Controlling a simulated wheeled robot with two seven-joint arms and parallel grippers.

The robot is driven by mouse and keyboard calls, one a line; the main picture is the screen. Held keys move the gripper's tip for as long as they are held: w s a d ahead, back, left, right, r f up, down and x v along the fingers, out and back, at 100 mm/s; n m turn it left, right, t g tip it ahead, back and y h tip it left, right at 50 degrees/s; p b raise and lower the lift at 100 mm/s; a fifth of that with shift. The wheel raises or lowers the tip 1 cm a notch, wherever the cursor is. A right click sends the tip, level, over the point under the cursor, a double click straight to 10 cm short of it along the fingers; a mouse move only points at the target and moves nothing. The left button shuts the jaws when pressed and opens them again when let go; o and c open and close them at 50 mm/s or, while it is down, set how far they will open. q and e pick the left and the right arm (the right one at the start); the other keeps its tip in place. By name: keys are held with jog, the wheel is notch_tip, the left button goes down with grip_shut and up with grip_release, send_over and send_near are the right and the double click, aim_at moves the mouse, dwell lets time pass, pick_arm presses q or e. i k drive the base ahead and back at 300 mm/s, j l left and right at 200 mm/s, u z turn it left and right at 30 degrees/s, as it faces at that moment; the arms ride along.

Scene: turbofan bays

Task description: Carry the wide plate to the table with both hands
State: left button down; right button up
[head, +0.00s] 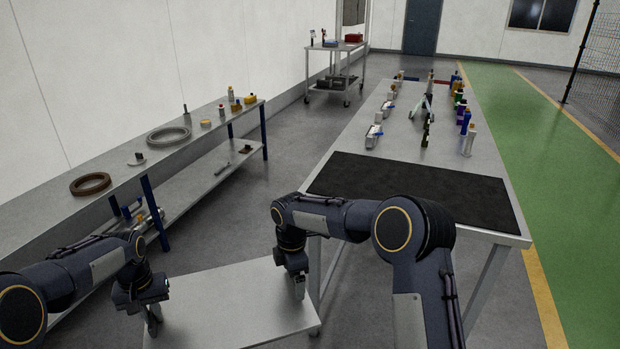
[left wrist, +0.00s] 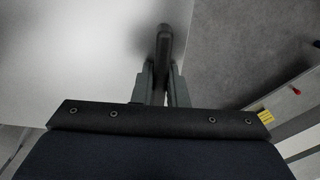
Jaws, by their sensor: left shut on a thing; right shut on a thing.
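The wide plate (head: 225,308) is a flat light-grey sheet at the bottom middle of the head view, held low in front of me. It also fills the upper left of the left wrist view (left wrist: 70,50). My left gripper (head: 152,322) is shut on a dark handle at the plate's left side; the handle (left wrist: 163,45) shows between the fingers in the left wrist view. My right gripper (head: 299,288) is shut at the plate's right side; its grip point is small and partly hidden. The table (head: 480,165) with a black mat (head: 410,190) stands ahead to the right, apart from the plate.
Several bottles (head: 468,138) and tools stand on the table's far part; the mat is bare. A long bench (head: 110,190) with rings (head: 168,136) runs along the left wall. A trolley (head: 335,68) stands at the back. A green floor lane (head: 540,130) lies right of the table.

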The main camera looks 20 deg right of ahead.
aim_at(412, 184)
jog(key=z, duration=1.3)
